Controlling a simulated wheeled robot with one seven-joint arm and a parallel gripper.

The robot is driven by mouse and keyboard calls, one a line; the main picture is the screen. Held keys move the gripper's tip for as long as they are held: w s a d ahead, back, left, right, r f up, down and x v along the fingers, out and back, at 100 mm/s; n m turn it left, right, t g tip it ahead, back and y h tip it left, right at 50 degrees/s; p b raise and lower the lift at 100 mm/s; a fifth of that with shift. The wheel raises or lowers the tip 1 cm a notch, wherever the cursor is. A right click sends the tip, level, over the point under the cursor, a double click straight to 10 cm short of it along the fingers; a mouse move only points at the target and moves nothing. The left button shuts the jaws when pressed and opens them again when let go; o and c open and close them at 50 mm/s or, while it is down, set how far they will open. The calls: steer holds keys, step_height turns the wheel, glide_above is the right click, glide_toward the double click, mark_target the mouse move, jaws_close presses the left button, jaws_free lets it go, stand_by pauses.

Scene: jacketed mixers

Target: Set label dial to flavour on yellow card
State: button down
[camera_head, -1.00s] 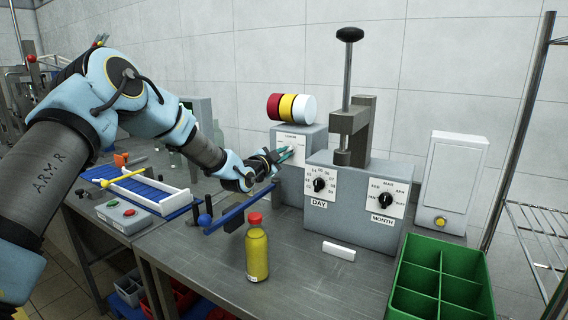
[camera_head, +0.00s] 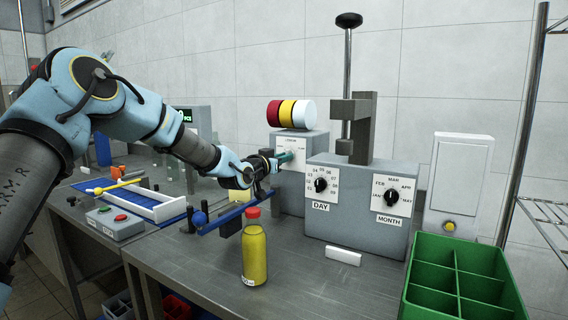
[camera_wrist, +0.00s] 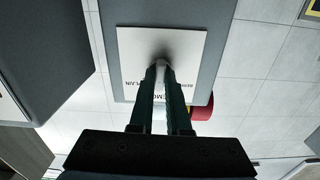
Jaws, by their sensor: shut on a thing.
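The label dial's white plate (camera_head: 293,143) is on the front of a grey box (camera_head: 306,192) left of the day and month box. My gripper (camera_head: 285,157) reaches it from the left, with its fingertips at the plate. In the wrist view my gripper (camera_wrist: 161,70) is shut on the dial's knob, which the fingers mostly hide. The plate (camera_wrist: 132,42) fills the upper middle there, with upside-down lettering partly covered, so the setting cannot be read. A pale yellow piece (camera_head: 243,191) shows behind my wrist; I cannot tell whether it is the yellow card.
Red, yellow and white rolls (camera_head: 291,113) lie atop the dial box. A yellow bottle with a red cap (camera_head: 254,250) stands in front. The press box with day dial (camera_head: 320,185) and month dial (camera_head: 391,198) is to the right, beside a green crate (camera_head: 463,250).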

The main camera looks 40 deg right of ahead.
steer(key=shift+n, duration=0.3)
steer(key=c, duration=0.9)
jaws_free()
steer(key=b+v, duration=0.3)
steer(key=v, duration=0.7)
steer(key=shift+a, duration=0.4)
